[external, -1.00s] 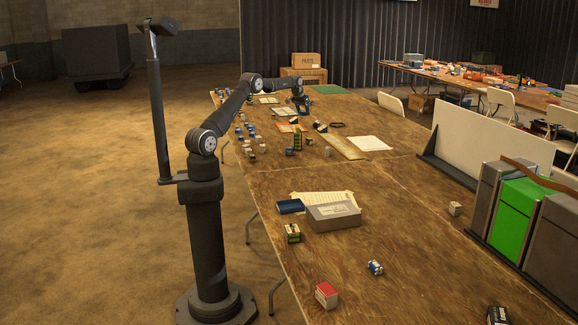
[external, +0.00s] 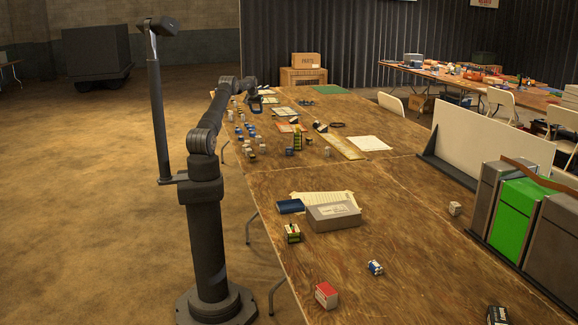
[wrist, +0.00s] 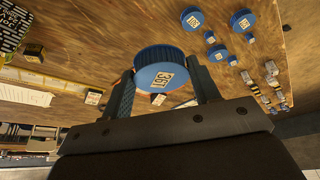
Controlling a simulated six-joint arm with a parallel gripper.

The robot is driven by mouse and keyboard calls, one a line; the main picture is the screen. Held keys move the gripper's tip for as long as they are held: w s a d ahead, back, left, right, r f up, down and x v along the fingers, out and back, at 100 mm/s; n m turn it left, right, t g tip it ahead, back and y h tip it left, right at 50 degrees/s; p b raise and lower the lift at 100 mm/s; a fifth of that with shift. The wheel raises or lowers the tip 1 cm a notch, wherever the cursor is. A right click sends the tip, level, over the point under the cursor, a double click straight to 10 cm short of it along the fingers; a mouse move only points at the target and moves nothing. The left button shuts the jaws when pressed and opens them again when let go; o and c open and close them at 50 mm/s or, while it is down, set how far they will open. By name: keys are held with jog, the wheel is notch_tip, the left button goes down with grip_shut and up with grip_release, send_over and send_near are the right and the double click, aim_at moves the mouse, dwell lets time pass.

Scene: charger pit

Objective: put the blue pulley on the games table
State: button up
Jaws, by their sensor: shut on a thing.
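A blue pulley (wrist: 160,60), a round blue disc with a white label on its side, is between the two fingers of my gripper (wrist: 164,84) in the wrist view. The fingers are shut on its sides, and it is held with the wooden table behind it. In the external view my gripper (external: 256,103) is over the far left part of the long wooden table (external: 395,235); the pulley is too small to make out there. I cannot tell which table is the games table.
Several other blue round parts (wrist: 193,19) lie on the wood in the wrist view, with small blocks (wrist: 271,68) beside them. A grey box (external: 333,215) and paper sheets lie mid-table. Another table (external: 470,80) with colourful items stands back right, with chairs in front.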

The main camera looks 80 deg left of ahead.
notch_tip(320, 180, down, 19)
jog(key=shift+f, duration=0.1)
dwell(0.4)
jog(key=o, duration=1.1)
jog(key=shift+f, duration=0.15)
jog(key=shift+c, duration=0.2)
jog(key=v, duration=1.2)
jog(key=x, duration=1.1)
jog(key=shift+a+f, duration=0.1)
jog(key=shift+f, duration=0.2)
jog(key=shift+w+r, duration=0.1)
jog(key=shift+r, duration=0.85)
